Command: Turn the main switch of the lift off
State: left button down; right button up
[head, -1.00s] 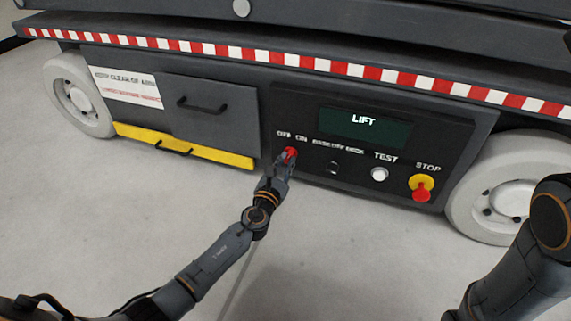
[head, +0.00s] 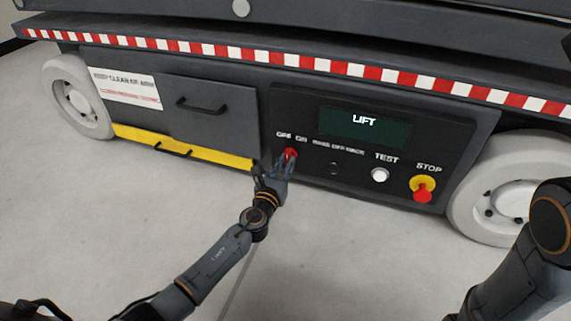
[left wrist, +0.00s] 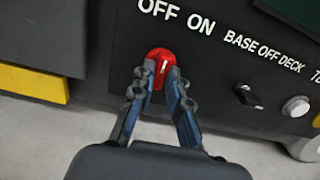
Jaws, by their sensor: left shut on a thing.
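The main switch is a red knob (head: 291,153) on the lift's dark control panel, below the OFF and ON labels. In the left wrist view the red knob (left wrist: 160,62) sits between the fingertips and carries a short white mark; which label the mark points to is hard to tell. My left gripper (head: 275,164) is at the knob from below and left, and in the left wrist view the gripper (left wrist: 160,82) is shut on it, one finger on each side. My right gripper is out of view.
The panel also has a LIFT display (head: 365,128), a black selector (head: 333,168), a white TEST button (head: 379,175) and a red STOP button (head: 422,190). A drawer (head: 212,115) with a handle and a yellow strip (head: 215,155) lie left. Floor in front is clear.

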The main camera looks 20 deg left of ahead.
pick_arm(q)
jog(key=c, duration=1.3)
grip_release()
jog(key=s, duration=1.2)
jog(key=shift+a, duration=0.25)
